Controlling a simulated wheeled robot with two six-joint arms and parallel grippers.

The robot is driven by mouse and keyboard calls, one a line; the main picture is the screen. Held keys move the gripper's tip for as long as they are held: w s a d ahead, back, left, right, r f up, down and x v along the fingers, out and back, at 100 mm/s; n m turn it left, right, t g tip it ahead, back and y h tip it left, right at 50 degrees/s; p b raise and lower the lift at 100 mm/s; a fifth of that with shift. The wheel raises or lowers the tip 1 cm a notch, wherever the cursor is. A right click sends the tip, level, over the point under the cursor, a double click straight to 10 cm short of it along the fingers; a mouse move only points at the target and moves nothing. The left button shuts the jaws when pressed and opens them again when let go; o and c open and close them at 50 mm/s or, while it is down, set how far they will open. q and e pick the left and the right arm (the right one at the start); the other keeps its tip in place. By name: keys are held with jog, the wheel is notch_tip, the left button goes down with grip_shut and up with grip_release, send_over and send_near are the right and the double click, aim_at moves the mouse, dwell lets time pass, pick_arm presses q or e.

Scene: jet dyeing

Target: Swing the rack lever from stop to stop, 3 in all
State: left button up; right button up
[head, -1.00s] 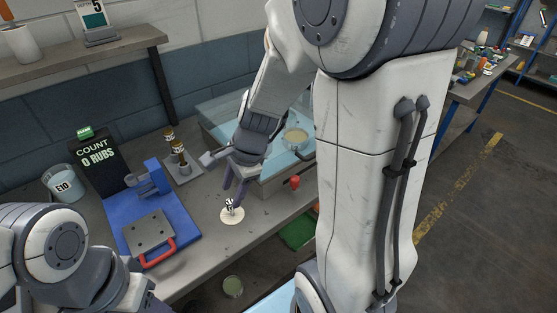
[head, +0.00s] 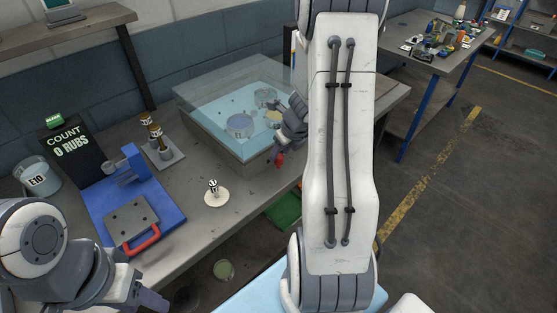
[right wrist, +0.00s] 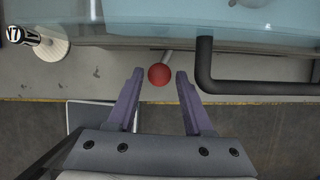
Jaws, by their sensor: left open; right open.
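The rack lever shows as a red knob (head: 280,160) at the front edge of the water bath (head: 238,105). In the right wrist view the red ball (right wrist: 159,74) sits on a short grey rod, between the tips of my right gripper (right wrist: 159,76), with a gap on each side. My right gripper is open; in the head view its fingers are mostly hidden beside the knob. My left gripper (head: 150,300) is at the bottom left, away from the lever, its fingers partly cut off by the frame.
A black bar (right wrist: 250,87) runs along the bath front right of the knob. A white disc with a small labelled post (head: 215,195) stands left of the bath. The counter sign (head: 65,140) reads 0 rubs. A blue base with a red-handled plate (head: 135,222) lies further left.

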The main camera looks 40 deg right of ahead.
jog(key=shift+b+x, duration=0.3)
jog(key=shift+x, duration=0.95)
grip_shut()
dwell(0.5)
